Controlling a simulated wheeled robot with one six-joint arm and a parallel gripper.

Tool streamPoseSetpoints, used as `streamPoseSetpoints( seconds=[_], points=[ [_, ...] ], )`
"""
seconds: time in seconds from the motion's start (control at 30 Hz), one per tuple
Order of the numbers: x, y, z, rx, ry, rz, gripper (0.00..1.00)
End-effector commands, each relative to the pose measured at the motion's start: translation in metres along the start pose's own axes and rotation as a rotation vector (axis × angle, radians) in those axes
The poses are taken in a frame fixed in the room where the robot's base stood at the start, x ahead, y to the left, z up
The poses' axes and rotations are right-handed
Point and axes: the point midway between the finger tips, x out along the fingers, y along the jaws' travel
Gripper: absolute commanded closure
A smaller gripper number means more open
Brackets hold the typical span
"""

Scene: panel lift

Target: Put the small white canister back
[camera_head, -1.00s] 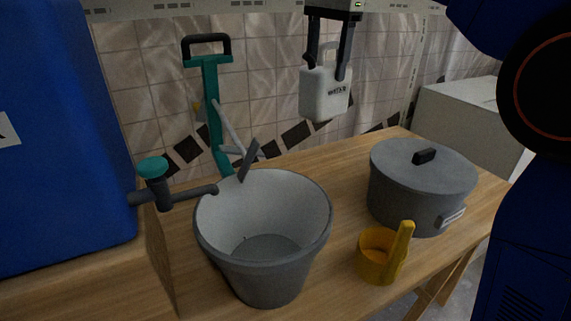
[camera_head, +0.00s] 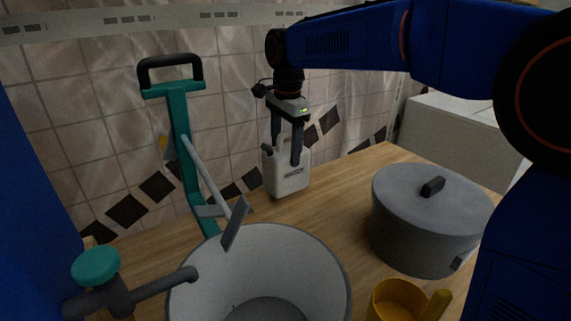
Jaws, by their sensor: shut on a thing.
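The small white canister (camera_head: 288,178) has dark lettering on its front and a handle at the top. It is upright at the back of the wooden table (camera_head: 345,200), between the teal stand and the grey pot. My gripper (camera_head: 286,155) points down from above with its dark fingers around the canister's top, shut on it. The canister's bottom is at or very near the table top; I cannot tell whether it touches. The fingers partly hide its handle.
A grey bucket (camera_head: 338,275) stands in front, a lidded grey pot (camera_head: 415,225) to the right, and a yellow scoop (camera_head: 395,302) between them. A teal stand (camera_head: 182,130) rises at left. A tiled wall is close behind.

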Motion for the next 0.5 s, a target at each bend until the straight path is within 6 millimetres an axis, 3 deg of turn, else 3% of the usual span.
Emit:
streamPoseSetpoints(
  seconds=[0.23,0.5],
  points=[
    [0.013,0.001,0.0,0.0,0.0,0.0,0.83],
    [0.041,0.003,0.0,0.0,0.0,0.0,0.83]
  ],
)
